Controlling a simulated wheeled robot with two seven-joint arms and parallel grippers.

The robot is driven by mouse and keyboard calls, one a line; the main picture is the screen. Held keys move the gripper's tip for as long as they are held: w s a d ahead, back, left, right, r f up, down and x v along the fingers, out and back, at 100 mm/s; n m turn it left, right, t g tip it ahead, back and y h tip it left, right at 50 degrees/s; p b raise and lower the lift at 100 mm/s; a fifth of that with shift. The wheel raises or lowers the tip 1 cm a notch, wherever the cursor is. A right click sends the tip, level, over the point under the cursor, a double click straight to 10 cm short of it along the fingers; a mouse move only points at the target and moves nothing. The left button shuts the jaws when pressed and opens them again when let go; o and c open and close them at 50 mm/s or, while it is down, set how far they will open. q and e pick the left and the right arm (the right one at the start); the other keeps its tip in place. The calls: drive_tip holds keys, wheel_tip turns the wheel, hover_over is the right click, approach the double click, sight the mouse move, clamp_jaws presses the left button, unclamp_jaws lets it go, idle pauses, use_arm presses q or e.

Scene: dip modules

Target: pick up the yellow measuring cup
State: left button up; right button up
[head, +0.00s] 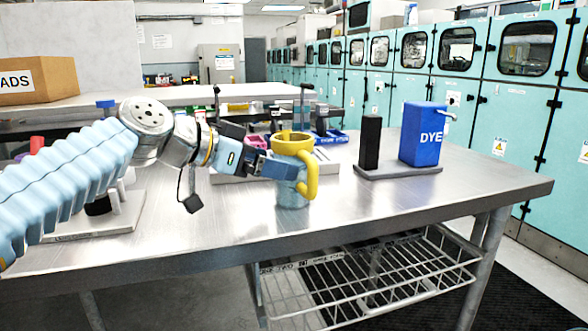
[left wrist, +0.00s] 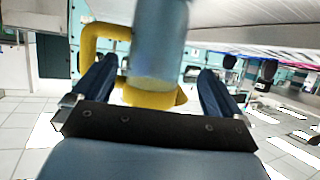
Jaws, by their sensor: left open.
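The yellow measuring cup (head: 293,147) stands upright near the front middle of the steel table (head: 400,205). It has a yellow upper part and handle, and a grey-blue lower body. The handle faces right in the head view. My left gripper (head: 283,160) reaches in from the left, with one blue finger crossing in front of the cup. In the left wrist view the cup (left wrist: 160,45) appears upside down between the open fingers of my left gripper (left wrist: 157,70), with its handle at the left. The far finger is partly hidden in the head view. My right gripper is not in view.
A blue DYE container (head: 422,135) and a black block (head: 370,144) stand on a grey base to the right. Purple and blue trays (head: 330,137) lie behind the cup. A wire basket (head: 370,275) hangs below the table. The right front tabletop is clear.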

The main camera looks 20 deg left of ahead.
use_arm(q)
drive_tip(key=x, duration=0.2)
drive_tip(key=p+x, duration=0.1)
drive_tip(key=x, duration=0.2)
drive_tip(key=shift+s+d+r, duration=0.1)
drive_tip(key=shift+d+r, duration=0.05)
drive_tip(key=shift+d, duration=0.2)
drive_tip(key=c, duration=1)
drive_tip(key=shift+r, duration=0.1)
